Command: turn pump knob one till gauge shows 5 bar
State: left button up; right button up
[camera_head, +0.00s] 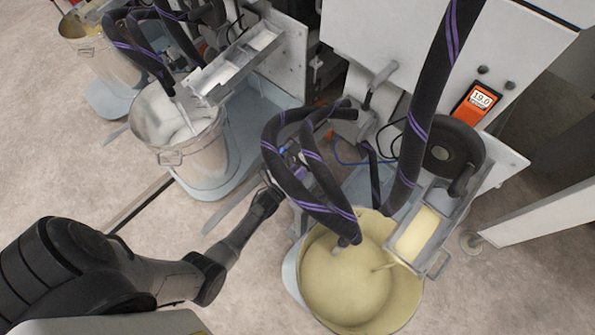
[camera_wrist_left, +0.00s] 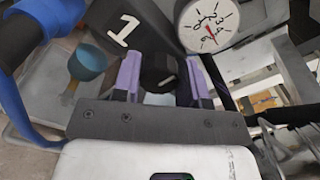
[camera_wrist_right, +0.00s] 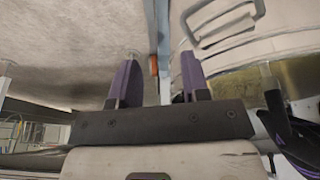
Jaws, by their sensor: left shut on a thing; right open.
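The black pump knob (camera_wrist_left: 158,72) sits between the two purple fingers of my left gripper (camera_wrist_left: 163,78) in the left wrist view. The gripper is shut on it. A black plate with a white 1 (camera_wrist_left: 123,30) is just beside it. The round white gauge (camera_wrist_left: 207,25) is above and right of the knob, its top cut off; its red needle is small and I cannot read an exact value. In the head view my left gripper (camera_head: 283,178) reaches behind the black hoses, which partly hide it and the knob. My right gripper (camera_wrist_right: 159,80) is open and empty.
Black hoses with purple stripes (camera_head: 315,170) loop over the pump above a bucket of pale yellow liquid (camera_head: 345,280). A second bucket (camera_head: 190,150) stands to the left. A metal bucket (camera_wrist_right: 230,50) is near my right gripper.

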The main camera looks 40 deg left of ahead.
pick_arm(q)
jog(key=o, duration=0.9)
jog(key=shift+s+d+p, duration=0.1)
jog(key=shift+s+p, duration=2.35)
jog(key=shift+s, duration=4.5)
